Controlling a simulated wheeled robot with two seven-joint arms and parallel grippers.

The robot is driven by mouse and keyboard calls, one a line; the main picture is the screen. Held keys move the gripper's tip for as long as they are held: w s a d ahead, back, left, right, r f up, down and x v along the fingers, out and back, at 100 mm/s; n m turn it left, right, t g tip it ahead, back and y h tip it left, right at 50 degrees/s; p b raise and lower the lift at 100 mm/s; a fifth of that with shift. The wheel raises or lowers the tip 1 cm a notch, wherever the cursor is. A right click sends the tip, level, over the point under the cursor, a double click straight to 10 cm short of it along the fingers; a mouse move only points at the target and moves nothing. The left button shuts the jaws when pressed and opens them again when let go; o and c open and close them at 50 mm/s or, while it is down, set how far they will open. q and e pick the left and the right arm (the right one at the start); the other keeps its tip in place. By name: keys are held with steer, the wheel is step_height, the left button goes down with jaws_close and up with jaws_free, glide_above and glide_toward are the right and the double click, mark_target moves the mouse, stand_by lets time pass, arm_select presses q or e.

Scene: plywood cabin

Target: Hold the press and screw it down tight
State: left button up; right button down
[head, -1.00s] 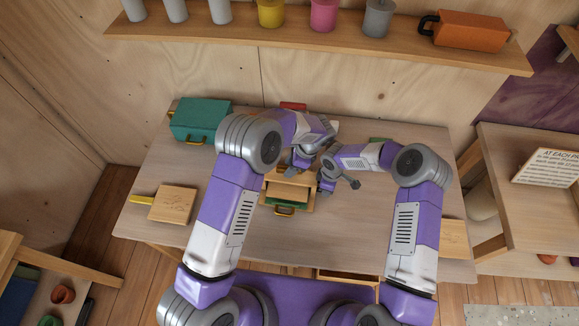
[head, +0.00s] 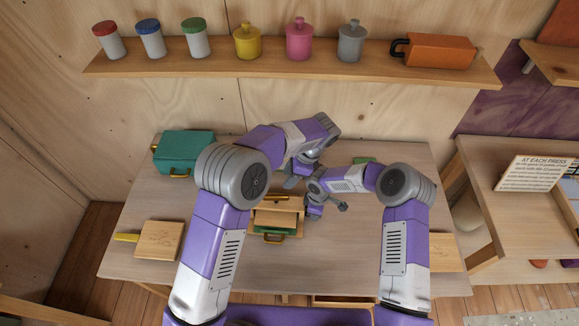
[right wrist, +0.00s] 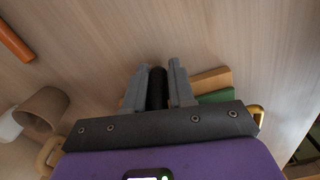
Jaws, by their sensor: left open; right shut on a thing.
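A small wooden press (head: 275,218) with a green part and a brass handle at its front stands mid-table in the head view. My left gripper (head: 292,181) is open, just behind and above the press; its fingers are partly hidden by its own wrist. My right gripper (head: 320,206) is at the right side of the press. In the right wrist view it is shut on a dark cylindrical bar (right wrist: 157,88). Where that bar joins the press is hidden. Wood and green edges (right wrist: 214,97) show behind the right finger.
A teal box (head: 183,154) stands back left. A wooden block (head: 159,240) with a yellow handle lies front left; another board (head: 443,252) is at the right. The wall shelf (head: 290,66) carries jars and an orange box (head: 440,53).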

steer(key=c, duration=0.9)
jaws_free()
steer(key=shift+o, duration=0.2)
